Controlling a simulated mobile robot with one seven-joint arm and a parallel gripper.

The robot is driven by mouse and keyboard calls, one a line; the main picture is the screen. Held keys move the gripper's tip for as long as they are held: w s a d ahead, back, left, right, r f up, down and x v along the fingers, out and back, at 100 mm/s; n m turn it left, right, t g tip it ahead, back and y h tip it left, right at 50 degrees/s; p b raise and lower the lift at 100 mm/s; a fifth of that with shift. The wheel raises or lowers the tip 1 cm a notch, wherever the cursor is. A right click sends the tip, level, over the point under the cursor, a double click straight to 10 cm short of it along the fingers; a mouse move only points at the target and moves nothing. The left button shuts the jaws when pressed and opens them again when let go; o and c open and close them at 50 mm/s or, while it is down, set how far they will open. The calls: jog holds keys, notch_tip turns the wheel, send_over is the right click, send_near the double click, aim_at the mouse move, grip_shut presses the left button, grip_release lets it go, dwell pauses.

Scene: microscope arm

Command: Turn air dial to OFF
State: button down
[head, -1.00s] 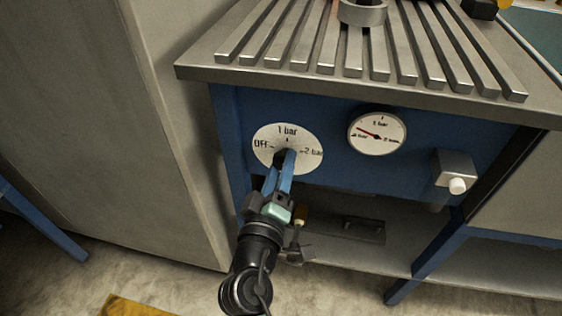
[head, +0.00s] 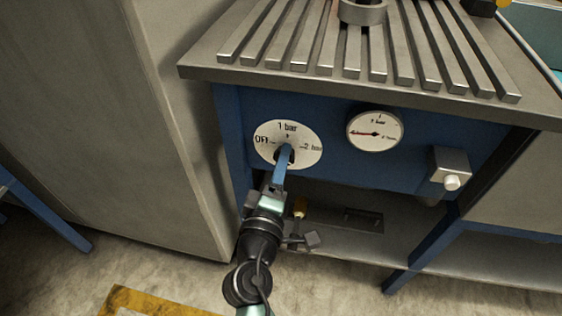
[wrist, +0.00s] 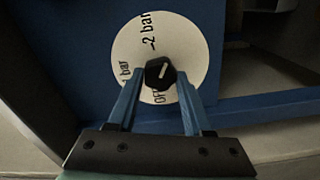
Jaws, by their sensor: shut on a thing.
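The air dial is a white round plate (head: 305,137) marked OFF, 1 bar and 2 bar, on the blue front panel. It also shows in the wrist view (wrist: 195,48), turned so that OFF lies at the bottom. The black dial knob (wrist: 159,73) sits at its centre, with a short pale mark on its face. My gripper (head: 285,153) reaches the knob from below in the head view.
A pressure gauge (head: 375,131) is right of the dial, its needle pointing left. A metal block with a white button (head: 452,182) is farther right. The slatted metal top (head: 300,80) overhangs the panel. A grey cabinet (head: 75,110) stands left; a shelf (head: 395,222) lies below.

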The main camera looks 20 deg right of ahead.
jog(key=shift+c, duration=1.5)
grip_release()
jog(key=v, duration=1.3)
